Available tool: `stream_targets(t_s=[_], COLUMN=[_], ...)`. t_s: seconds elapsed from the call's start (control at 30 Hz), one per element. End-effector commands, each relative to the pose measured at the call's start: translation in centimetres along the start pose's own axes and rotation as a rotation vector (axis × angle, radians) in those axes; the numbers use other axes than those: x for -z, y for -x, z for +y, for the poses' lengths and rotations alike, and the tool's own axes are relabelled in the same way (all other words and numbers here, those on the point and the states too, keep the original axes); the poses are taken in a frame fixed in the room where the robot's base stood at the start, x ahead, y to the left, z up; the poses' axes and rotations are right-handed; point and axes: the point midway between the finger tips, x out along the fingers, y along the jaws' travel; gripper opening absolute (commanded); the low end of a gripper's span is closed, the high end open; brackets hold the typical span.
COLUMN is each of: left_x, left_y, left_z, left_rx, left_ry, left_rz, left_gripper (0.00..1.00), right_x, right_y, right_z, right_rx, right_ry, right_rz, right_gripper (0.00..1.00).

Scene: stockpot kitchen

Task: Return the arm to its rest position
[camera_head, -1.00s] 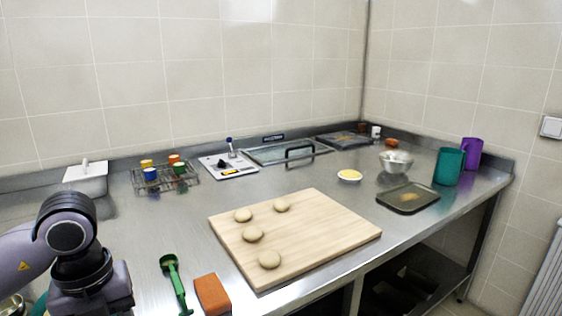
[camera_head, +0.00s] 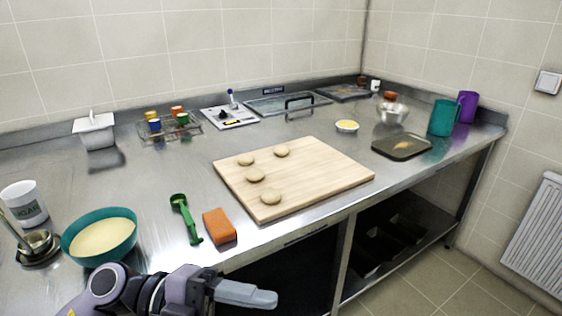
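My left gripper (camera_head: 262,297) is at the bottom edge, in front of the counter's front edge, with its grey fingers pointing right. The fingers overlap from this angle, so I cannot tell whether they are apart; nothing shows held in them. My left arm comes in from the bottom left, below a teal bowl of pale batter (camera_head: 103,236). My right gripper is not in view.
On the steel counter (camera_head: 150,190) are an orange sponge (camera_head: 219,226), a green scoop (camera_head: 186,217), a white mug (camera_head: 25,203) and a wooden board (camera_head: 310,180) with several dough rounds. The teal (camera_head: 443,118) and purple (camera_head: 467,106) pitchers stand at the right.

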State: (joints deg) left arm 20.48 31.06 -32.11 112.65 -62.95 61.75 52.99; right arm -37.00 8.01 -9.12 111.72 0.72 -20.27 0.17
Motion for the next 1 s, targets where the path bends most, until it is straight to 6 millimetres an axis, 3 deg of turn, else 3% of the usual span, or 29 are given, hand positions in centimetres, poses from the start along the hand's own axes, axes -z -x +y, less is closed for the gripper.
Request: stream_targets(t_s=[0.07, 0.2, 0.27, 0.37, 0.47, 0.6, 0.7, 0.8, 0.9, 1.0], left_x=[-0.5, -2.9, -4.5, -7.3, -10.0, -12.1, -11.9, -11.0, -10.0, -9.4], left_y=[0.0, 2.3, 3.9, 7.0, 10.1, 13.7, 14.9, 15.4, 15.3, 15.3], left_z=[-1.3, -2.7, -2.4, -0.3, 3.9, 12.9, 19.6, 24.7, 28.0, 29.6], left_rx=[0.225, 0.593, 0.734, 0.934, 1.085, 1.198, 1.207, 1.182, 1.154, 1.136], left_ry=[0.051, 0.163, 0.228, 0.361, 0.526, 0.801, 0.995, 1.148, 1.25, 1.302], left_rz=[-0.009, -0.12, -0.199, -0.363, -0.56, -0.86, -1.043, -1.169, -1.241, -1.275], left_gripper=[0.5, 0.5, 0.5, 0.5, 0.5, 0.5, 0.5, 0.5, 0.5, 0.5], right_x=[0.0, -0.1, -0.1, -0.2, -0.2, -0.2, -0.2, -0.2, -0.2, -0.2], right_y=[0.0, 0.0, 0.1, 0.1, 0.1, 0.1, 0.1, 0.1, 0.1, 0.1], right_z=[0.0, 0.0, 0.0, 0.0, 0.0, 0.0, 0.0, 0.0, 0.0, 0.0], right_rx=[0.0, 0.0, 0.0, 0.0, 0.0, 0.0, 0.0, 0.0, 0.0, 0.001], right_ry=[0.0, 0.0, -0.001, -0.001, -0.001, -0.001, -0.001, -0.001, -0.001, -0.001], right_rz=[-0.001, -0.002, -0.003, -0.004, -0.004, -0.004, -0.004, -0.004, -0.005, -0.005], right_gripper=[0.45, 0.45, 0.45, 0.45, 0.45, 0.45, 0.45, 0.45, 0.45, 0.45])
